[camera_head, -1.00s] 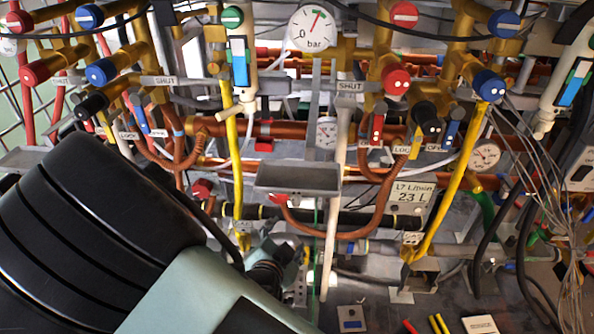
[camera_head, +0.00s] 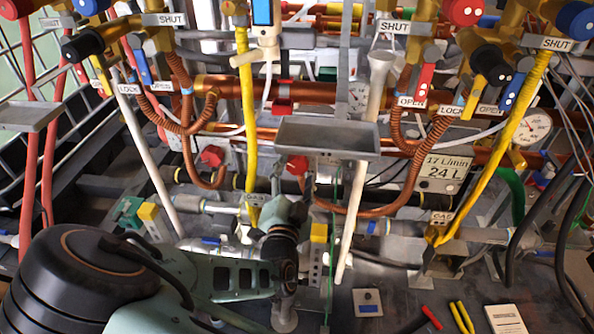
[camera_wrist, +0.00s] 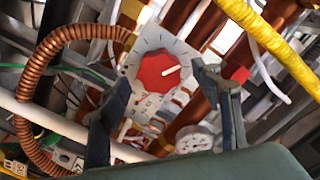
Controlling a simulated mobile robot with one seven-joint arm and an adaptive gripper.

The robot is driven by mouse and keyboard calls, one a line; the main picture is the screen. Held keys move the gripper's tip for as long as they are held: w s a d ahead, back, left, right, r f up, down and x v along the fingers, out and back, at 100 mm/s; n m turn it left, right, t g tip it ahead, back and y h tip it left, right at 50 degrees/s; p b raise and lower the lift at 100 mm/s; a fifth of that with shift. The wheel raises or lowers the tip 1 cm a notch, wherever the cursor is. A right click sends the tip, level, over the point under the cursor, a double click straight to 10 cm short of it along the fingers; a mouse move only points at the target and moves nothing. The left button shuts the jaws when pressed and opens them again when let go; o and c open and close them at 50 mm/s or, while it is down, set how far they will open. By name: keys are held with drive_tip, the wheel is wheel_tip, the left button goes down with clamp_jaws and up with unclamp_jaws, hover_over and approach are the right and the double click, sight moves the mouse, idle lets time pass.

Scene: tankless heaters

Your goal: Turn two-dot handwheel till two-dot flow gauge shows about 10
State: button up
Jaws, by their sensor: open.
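A red eight-sided handwheel (camera_wrist: 152,74) with one white bar lies between my open fingers in the wrist view. I see no two dots on it. In the head view my gripper (camera_head: 291,183) reaches up just below a red knob (camera_head: 298,166), under the grey tray. It is empty, and contact cannot be told. Two white dots show on a black knob (camera_head: 492,65) at the upper right. A plate meter (camera_head: 446,168) there reads 17 L/min and 24 L. A round dial (camera_head: 533,126) sits right of it; its dots and numbers are too small to read.
A grey tray (camera_head: 325,135) hangs just above my gripper. A yellow hose (camera_head: 248,120) runs down left of it and a white pipe (camera_head: 362,195) right of it. Another red knob (camera_head: 212,156) is further left. Loose tools (camera_head: 460,317) lie at the lower right.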

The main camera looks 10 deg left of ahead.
drive_tip(key=shift+w+a, duration=0.1)
drive_tip(key=shift+w, duration=1)
drive_tip(key=c, duration=1.2)
drive_tip(key=shift+o, duration=0.2)
